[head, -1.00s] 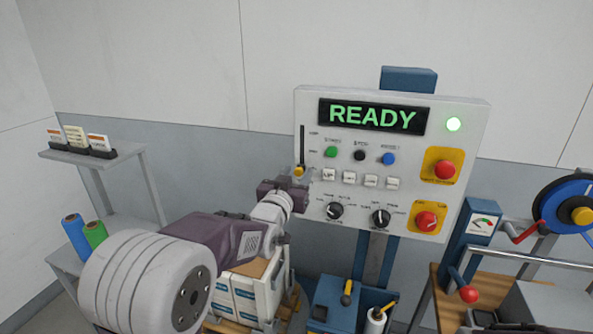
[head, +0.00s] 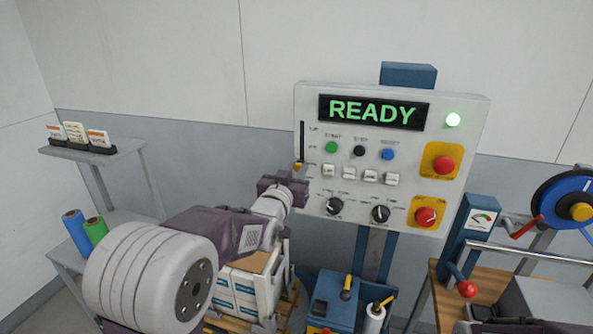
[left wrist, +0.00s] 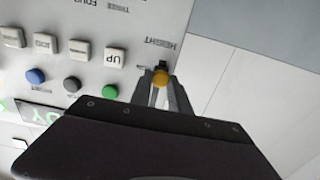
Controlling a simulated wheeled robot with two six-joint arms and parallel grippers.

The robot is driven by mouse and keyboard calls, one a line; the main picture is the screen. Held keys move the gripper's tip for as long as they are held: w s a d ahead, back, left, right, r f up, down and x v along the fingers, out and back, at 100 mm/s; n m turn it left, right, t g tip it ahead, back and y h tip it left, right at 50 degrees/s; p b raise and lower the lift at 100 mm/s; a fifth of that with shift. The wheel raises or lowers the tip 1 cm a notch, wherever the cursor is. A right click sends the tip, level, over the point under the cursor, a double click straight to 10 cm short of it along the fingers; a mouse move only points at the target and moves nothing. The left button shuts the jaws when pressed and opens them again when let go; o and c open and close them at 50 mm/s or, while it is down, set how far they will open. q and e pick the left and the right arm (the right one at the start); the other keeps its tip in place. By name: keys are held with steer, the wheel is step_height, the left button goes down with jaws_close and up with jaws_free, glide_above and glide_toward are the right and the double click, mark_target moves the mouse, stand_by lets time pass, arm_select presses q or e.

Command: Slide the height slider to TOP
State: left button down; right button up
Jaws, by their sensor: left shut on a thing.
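The height slider is a dark vertical slot (head: 302,140) at the left edge of the white control panel (head: 456,105). Its yellow knob (head: 298,166) sits at the low end of the slot. My left gripper (head: 300,173) is at the knob. In the left wrist view the panel appears upside down, and the left gripper (left wrist: 159,83) is shut on the yellow knob (left wrist: 161,79), near the HEIGHT label (left wrist: 161,42). The rest of the slot is hidden there behind the gripper.
Close right of the slider are a green button (head: 331,147), white square buttons (head: 349,173) and rotary knobs (head: 335,206). The display (head: 373,114) reads READY. Red stop controls (head: 443,165) are at the panel's right. The wall left of the panel is clear.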

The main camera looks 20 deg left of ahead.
stand_by(0.9)
arm_select(q)
step_height(320, 180, up, 10)
steer(key=p, duration=0.4)
steer(key=shift+r, duration=0.3)
steer(key=c, duration=1.2)
jaws_free()
steer(key=shift+c, duration=0.2)
steer(key=b, duration=0.3)
glide_toward(302, 125)
steer(key=s, duration=0.4)
